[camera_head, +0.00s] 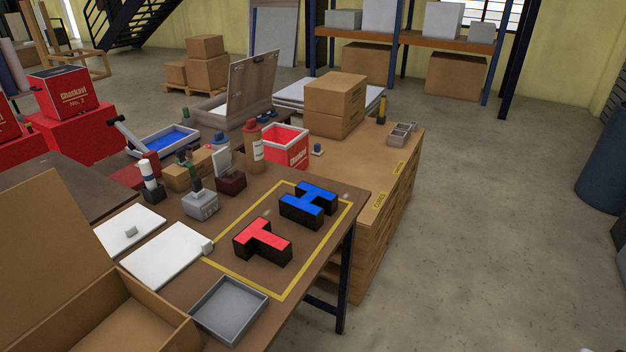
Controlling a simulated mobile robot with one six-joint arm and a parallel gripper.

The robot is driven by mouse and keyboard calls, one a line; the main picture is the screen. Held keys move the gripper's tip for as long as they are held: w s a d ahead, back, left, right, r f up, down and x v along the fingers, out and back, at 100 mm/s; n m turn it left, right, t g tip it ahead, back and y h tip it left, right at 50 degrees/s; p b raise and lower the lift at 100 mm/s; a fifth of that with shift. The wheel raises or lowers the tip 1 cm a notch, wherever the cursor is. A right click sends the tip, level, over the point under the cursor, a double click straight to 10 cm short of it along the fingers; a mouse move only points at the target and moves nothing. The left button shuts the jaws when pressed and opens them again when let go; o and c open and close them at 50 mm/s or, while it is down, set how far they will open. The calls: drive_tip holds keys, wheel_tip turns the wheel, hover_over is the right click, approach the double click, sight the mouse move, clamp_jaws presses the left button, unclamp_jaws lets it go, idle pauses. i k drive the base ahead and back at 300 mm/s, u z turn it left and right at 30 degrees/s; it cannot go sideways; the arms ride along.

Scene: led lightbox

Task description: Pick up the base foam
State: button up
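Two flat white slabs lie on the brown table: one (128,226) at the left and a larger one (160,257) in front of it. I cannot tell which of these pale pieces is the base foam. My gripper is not in view.
A red T (262,241) and a blue H (308,204) stand inside a yellow outline on the table (318,253). A grey tray (229,309) sits at the front edge. Several small tools and bottles crowd the back. Floor (470,240) to the right is clear.

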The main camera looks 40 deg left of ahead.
sight(159, 260)
drive_tip(key=i, duration=1.6)
drive_tip(key=u, duration=3.9)
drive_tip(key=i, duration=1)
drive_tip(key=z, duration=0.1)
